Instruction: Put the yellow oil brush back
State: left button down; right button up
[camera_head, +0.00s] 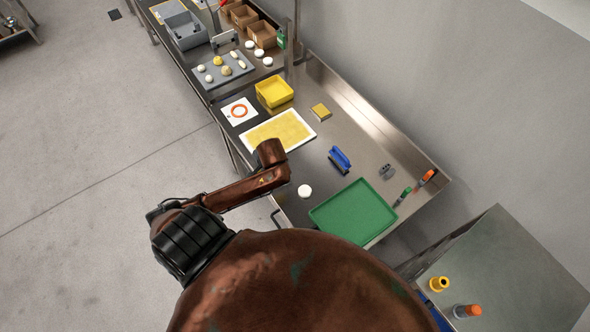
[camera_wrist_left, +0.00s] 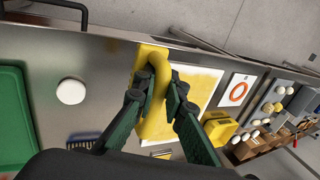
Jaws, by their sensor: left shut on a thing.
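In the left wrist view, my left gripper (camera_wrist_left: 160,88) has its dark green fingers closed around the yellow oil brush (camera_wrist_left: 155,122). The brush's curved yellow body shows between and beyond the fingers, over the near edge of the white-framed yellow mat (camera_wrist_left: 200,85). I cannot tell whether the brush touches the table or mat. In the head view my left arm reaches over the table by that mat (camera_head: 282,131); its own links hide the gripper and brush. My right gripper is in neither view.
A green tray (camera_head: 352,211), white round piece (camera_head: 304,191) and blue-handled brush (camera_head: 340,158) lie right of and below the mat. A yellow bin (camera_head: 274,93) and small yellow block (camera_head: 320,112) stand above it. Bare steel lies between the block and an orange-handled tool (camera_head: 427,177).

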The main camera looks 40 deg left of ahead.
pick_arm(q)
jog(key=shift+s+a, duration=0.15)
jog(key=shift+a, duration=0.1)
jog(key=w+f, duration=0.1)
jog(key=w, duration=0.2)
jog(key=w+d+f+p, duration=0.1)
jog(key=w, duration=0.1)
jog(key=w+d+f+p, duration=0.1)
jog(key=w, duration=0.2)
jog(key=shift+w+d+f, duration=0.1)
jog(key=shift+w+f, duration=0.25)
jog(key=w+f, duration=0.1)
jog(key=f, duration=0.2)
jog(key=w+f, duration=0.2)
jog(key=f, duration=0.1)
jog(key=w+d+f, duration=0.1)
jog(key=f, duration=0.2)
jog(key=shift+w+d+p, duration=0.1)
jog(key=shift+w+p, duration=0.2)
jog(key=shift+p, duration=0.05)
jog(key=shift+f, duration=0.15)
jog(key=shift+f, duration=0.15)
jog(key=c, duration=2)
grip_release()
